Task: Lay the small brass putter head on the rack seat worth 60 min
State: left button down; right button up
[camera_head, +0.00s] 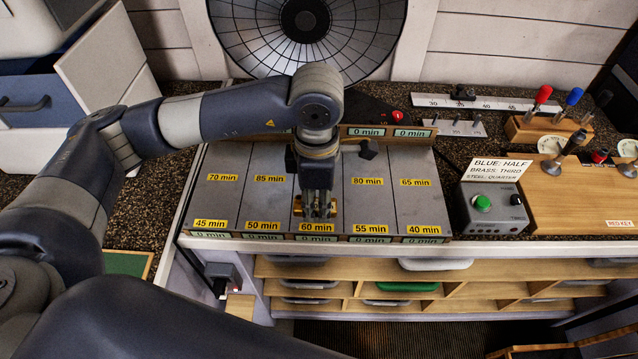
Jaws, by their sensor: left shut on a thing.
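The rack (420,208) is a grey plate split into columns, with yellow labels in two rows. The front labels read 45, 50, 60, 55 and 40 min, left to right. The 60 min label (316,228) is at the front of the middle column. My left gripper (318,212) points down over this column, just behind that label. I cannot tell whether the head touches the plate. My left arm hides the middle column's back label. My right gripper is out of view.
Small displays along the rack edges read 0 min (411,133). A dark object (368,149) sits at the rack's back edge. Right of the rack stand a grey box with a green button (482,203) and a wooden board (565,205). A ruler (470,101) lies behind.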

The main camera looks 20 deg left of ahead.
pick_arm(q)
jog(key=w, duration=0.2)
jog(key=w+a+p, duration=0.1)
jog(key=w, duration=0.1)
jog(key=shift+w+f, duration=0.15)
jog(key=shift+f, duration=0.05)
jog(key=shift+f+p, duration=0.4)
jog(key=shift+p, duration=0.1)
notch_tip(320, 180, down, 2)
jog(key=shift+f+p, duration=0.1)
jog(key=shift+p, duration=0.5)
jog(key=shift+f, duration=0.2)
jog(key=shift+f, duration=0.1)
jog(key=shift+f+b, duration=0.15)
jog(key=shift+b, duration=0.15)
jog(key=c, duration=1.2)
grip_release()
